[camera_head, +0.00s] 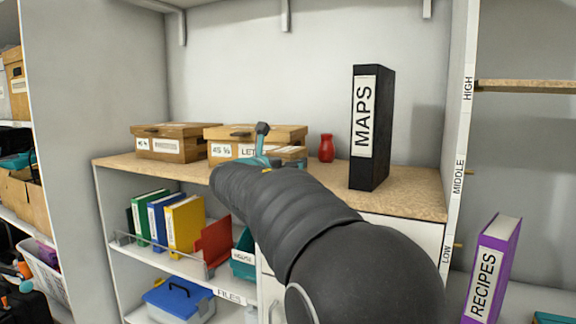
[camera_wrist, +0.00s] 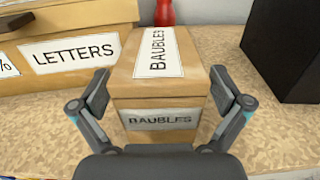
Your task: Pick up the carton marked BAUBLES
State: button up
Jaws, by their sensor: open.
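The carton marked BAUBLES (camera_wrist: 188,82) is a small tan box on the wooden shelf top, with white labels on its top and front face. In the wrist view it stands upright between the two fingers of my gripper (camera_wrist: 160,84). My gripper is open, one finger to the left and one to the right of the carton. I cannot tell whether either finger touches it. In the head view my dark arm hides most of the carton and much of my gripper (camera_head: 262,148).
A larger carton marked LETTERS (camera_wrist: 90,15) stands just left of and behind the BAUBLES carton. A red vase (camera_head: 326,149) is behind it. A tall black MAPS binder (camera_head: 370,150) stands to the right. Bare shelf top (camera_head: 415,195) lies right of the binder.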

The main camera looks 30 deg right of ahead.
jog(key=shift+x, duration=1.05)
jog(key=c, duration=1.5)
jog(key=shift+r, duration=0.15)
